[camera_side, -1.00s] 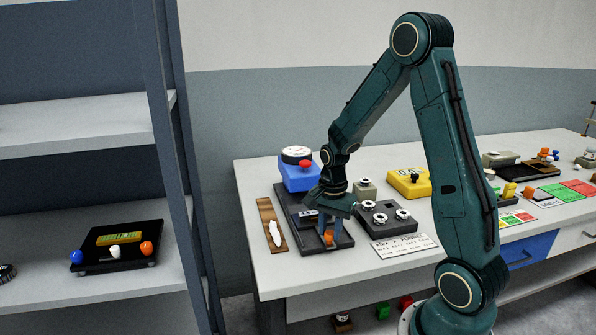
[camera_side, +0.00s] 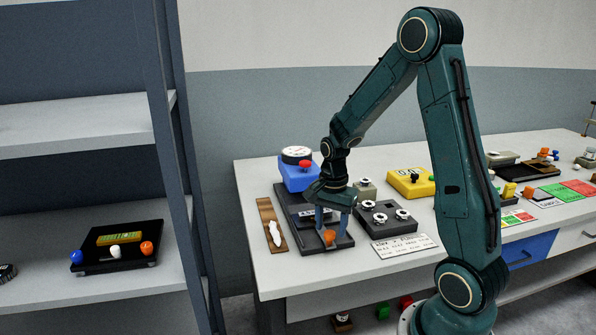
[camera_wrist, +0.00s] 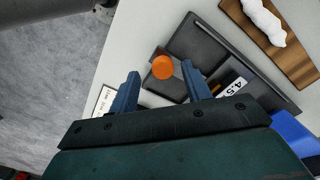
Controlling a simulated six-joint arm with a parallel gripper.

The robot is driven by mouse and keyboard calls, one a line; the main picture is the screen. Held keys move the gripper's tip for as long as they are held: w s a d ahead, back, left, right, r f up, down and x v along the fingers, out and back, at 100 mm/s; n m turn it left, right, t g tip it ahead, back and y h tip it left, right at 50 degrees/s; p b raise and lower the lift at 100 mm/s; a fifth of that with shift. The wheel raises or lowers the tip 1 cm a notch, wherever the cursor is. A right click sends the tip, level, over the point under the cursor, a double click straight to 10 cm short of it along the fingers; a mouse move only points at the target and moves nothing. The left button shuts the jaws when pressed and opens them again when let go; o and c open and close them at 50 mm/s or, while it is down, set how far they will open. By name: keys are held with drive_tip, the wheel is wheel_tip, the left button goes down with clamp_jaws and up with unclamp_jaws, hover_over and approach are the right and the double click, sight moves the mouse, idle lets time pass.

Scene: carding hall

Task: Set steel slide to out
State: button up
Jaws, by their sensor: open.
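A dark grey slide unit (camera_side: 289,200) lies on the white bench, with an orange round knob (camera_side: 329,237) at its near end. In the wrist view the orange knob (camera_wrist: 163,67) shows just beyond and between my fingertips, with a small grey piece beside it that may be the steel slide. My gripper (camera_side: 331,222) is open and empty, pointing down over the near part of the unit. In the wrist view my gripper's two blue fingers (camera_wrist: 160,74) stand apart. A label reading 4.5 (camera_wrist: 232,86) is partly covered by the gripper.
A wooden board (camera_side: 263,211) with a white piece lies left of the unit. A blue box with a dial (camera_side: 297,178) stands behind it. A dark box with several knobs (camera_side: 377,228) and a printed card (camera_side: 404,246) lie close on the right.

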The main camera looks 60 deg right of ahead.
wheel_tip(320, 180, up, 12)
idle(0.6)
drive_tip(key=shift+r, duration=0.1)
drive_tip(key=s+a+r+n+t, duration=0.2)
drive_tip(key=s+a+r+n, duration=0.1)
drive_tip(key=s+a+n, duration=0.3)
drive_tip(key=s+a+r+n+t, duration=0.3)
drive_tip(key=s+a+n, duration=0.4)
drive_tip(key=a+n, duration=0.3)
drive_tip(key=shift+a+r+n+t, duration=0.3)
drive_tip(key=shift+a+n, duration=0.1)
drive_tip(key=shift+n, duration=0.6)
